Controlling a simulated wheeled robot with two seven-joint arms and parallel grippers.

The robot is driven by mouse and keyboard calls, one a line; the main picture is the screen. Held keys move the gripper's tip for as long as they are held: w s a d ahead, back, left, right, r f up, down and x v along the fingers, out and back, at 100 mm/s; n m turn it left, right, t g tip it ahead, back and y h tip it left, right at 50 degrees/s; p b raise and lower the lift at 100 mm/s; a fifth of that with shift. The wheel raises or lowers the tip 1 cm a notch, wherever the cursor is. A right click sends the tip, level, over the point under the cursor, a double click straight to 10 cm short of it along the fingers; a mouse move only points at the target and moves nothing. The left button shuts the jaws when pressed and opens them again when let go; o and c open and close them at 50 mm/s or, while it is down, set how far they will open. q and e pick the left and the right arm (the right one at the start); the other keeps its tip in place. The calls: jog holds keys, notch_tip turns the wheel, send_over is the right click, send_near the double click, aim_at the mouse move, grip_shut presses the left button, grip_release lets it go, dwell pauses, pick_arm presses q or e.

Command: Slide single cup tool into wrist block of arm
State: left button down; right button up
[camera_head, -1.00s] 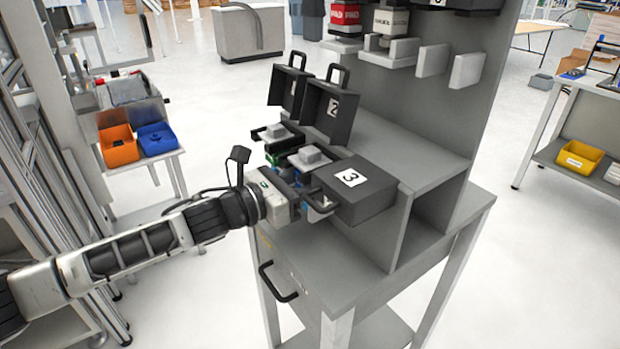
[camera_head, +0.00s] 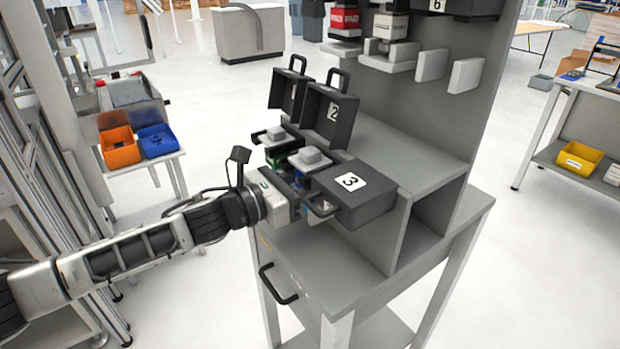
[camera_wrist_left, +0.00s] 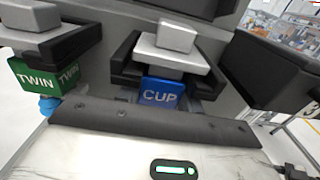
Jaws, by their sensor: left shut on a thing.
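The single cup tool (camera_wrist_left: 162,93) is a blue block marked CUP, seen in the left wrist view under a light grey block (camera_wrist_left: 165,52) in a dark U-shaped holder (camera_wrist_left: 205,80). In the head view that grey block (camera_head: 310,158) stands in front of open lid 2. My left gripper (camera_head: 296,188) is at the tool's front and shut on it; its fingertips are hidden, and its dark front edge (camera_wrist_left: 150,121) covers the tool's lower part. I cannot tell whether the tool is seated in the holder. The wrist block of an arm cannot be made out. My right gripper is not in view.
A green TWIN tool (camera_wrist_left: 45,77) sits in the holder at left. Closed case 3 (camera_head: 360,205), with a projecting handle, is close on the right of my gripper. Open lids 1 (camera_head: 288,90) and 2 (camera_head: 327,115) stand behind.

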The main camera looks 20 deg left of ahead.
pick_arm(q)
jog(key=shift+s+a, duration=0.15)
jog(key=shift+v, duration=0.8)
dwell(0.4)
jog(key=shift+b+v, duration=0.85)
jog(key=shift+v, duration=0.65)
